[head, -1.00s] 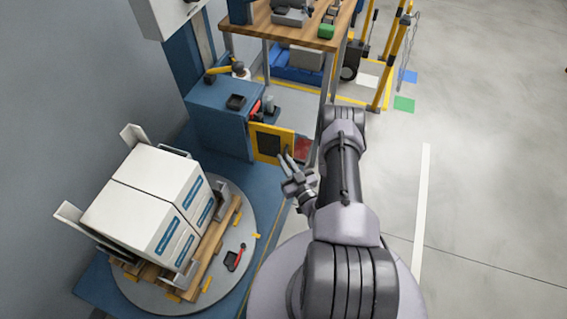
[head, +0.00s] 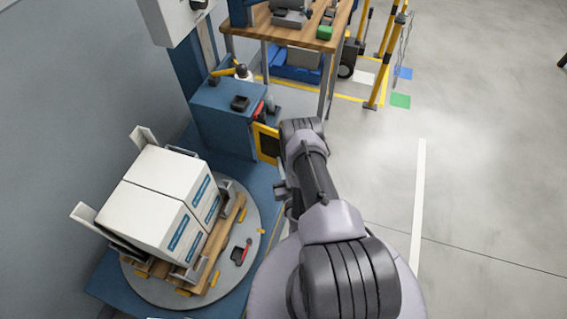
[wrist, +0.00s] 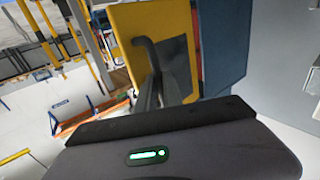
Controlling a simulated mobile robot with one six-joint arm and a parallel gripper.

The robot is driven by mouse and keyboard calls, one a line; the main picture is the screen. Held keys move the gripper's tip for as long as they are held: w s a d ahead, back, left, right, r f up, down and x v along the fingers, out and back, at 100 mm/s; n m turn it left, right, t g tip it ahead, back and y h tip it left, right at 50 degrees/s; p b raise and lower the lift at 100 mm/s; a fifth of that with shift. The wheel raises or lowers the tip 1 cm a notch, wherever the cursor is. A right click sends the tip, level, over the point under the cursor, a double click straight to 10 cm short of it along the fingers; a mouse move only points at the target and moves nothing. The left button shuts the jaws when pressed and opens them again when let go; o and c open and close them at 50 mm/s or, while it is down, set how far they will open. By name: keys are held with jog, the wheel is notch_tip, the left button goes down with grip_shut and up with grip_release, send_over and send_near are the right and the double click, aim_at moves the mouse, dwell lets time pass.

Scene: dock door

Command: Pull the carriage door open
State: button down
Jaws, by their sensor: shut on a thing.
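The carriage door (head: 265,143) is a yellow-framed panel with a dark middle, at the right side of the blue carriage (head: 221,121). My arm covers its right part in the head view. In the wrist view the door (wrist: 125,18) fills the upper middle, with a dark bent handle (wrist: 143,46) on its face. My gripper (wrist: 154,88) is shut on this handle. In the head view the fingertips are hidden behind my arm. How far the door stands open is hard to tell.
White boxes (head: 160,205) stand on a wooden pallet on the round turntable (head: 150,288) at left. A wooden-topped bench (head: 290,34) stands behind the carriage. Yellow posts (head: 378,85) are beyond. The floor (head: 480,170) at right is clear.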

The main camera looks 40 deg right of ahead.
jog(key=c, duration=1.5)
grip_release()
jog(key=shift+w+a+r, duration=0.1)
jog(key=shift+w+r, duration=0.05)
jog(key=shift+w, duration=0.15)
jog(key=shift+s, duration=0.25)
